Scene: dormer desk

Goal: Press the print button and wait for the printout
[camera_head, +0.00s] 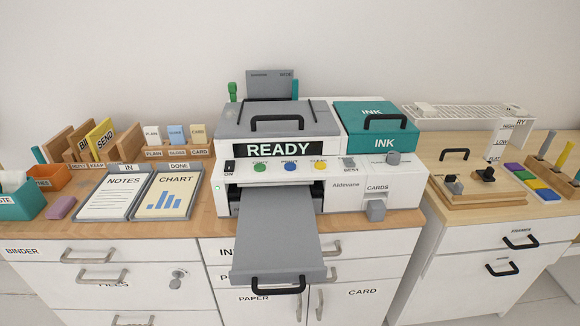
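The printer (225,170) stands in the middle of the desk, and its display (275,150) reads READY. Below the display is a row of three round buttons: green (260,167), blue (291,166) and yellow (319,166). Their small labels are blurred; the one above the blue button seems to read PRINT. An ON switch (229,166) is at the left of the row, with a small green light below it. A grey tray (275,235) with a black handle sticks out of the front, and no sheet shows on it. Neither gripper is in view.
A teal INK lid (378,130) and a CARDS unit (350,196) are at the printer's right. NOTES (117,193) and CHART (168,192) trays lie at its left. A wooden knob board (480,185) is on the right cabinet. The extended tray overhangs the desk's front edge.

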